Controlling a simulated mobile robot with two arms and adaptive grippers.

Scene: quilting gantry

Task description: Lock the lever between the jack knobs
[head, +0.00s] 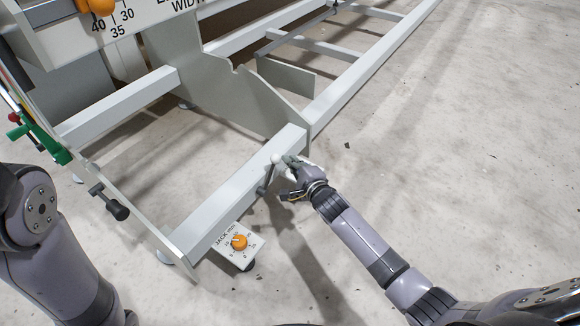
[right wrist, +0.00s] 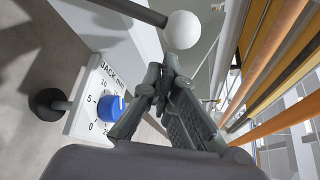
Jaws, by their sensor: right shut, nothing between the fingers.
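A dark lever with a white ball end (head: 276,158) stands at the side of the pale beam. In the right wrist view the white ball (right wrist: 182,30) is just beyond my fingertips. My right gripper (head: 287,163) is shut and empty beside the ball; I cannot tell whether it touches. The shut fingers also show in the right wrist view (right wrist: 163,78). My left gripper is out of view.
A black knob (head: 248,266) is under the scale plate. Another black knob (head: 118,211) sticks out from the left end of the frame. Pale beams (head: 240,195) and an upright plate stand behind my right gripper. The concrete floor (head: 480,150) is clear at right.

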